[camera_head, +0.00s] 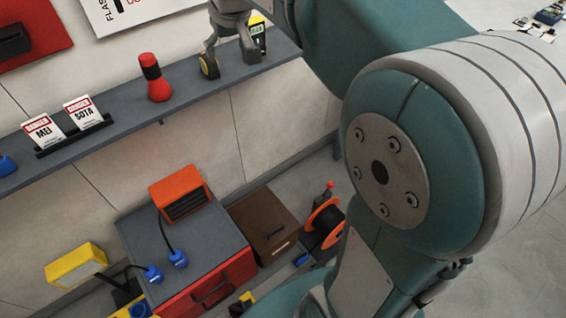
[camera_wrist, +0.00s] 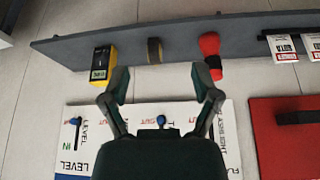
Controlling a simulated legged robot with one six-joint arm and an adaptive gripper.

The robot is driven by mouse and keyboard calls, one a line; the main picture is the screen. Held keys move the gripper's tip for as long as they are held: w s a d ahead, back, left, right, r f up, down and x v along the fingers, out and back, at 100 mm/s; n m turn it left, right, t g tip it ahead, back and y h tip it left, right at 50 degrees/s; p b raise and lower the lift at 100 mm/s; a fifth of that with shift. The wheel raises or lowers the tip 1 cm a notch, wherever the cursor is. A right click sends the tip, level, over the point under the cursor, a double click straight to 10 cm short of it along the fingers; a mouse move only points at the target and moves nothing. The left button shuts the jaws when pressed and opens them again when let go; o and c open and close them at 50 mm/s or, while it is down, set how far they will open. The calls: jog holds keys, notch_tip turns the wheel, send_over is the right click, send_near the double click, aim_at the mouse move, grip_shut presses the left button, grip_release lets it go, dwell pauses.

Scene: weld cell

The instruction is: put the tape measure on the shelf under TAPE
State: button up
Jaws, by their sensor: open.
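The tape measure, seen as a round dark roll with a yellowish rim (camera_wrist: 155,50), stands on edge on the grey shelf (camera_wrist: 216,27). In the wrist view it lines up with the middle white panel, whose label shows a "T" but is mostly hidden by my gripper. My gripper (camera_wrist: 160,71) is open, its fingers spread to either side of the roll's line and apart from it in that view. In the head view my gripper (camera_head: 230,58) is at the shelf, and the roll (camera_head: 211,67) shows beside one finger, partly covered.
On the shelf, a yellow device with a green display (camera_wrist: 103,62) and a red flashlight (camera_wrist: 210,55) flank the roll. Danger tags (camera_head: 63,122) stand farther along. Below are a grey-topped red cabinet (camera_head: 215,235), a brown box (camera_head: 265,225) and an orange reel (camera_head: 326,222).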

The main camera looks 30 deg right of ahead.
jog(key=s+f, duration=0.4)
jog(key=s, duration=0.8)
jog(key=s+f+m, duration=0.1)
jog(key=s+f, duration=0.4)
jog(key=s, duration=0.7)
jog(key=shift+s+f+t, duration=0.15)
jog(key=shift+s+t, duration=0.1)
jog(key=shift+t, duration=0.05)
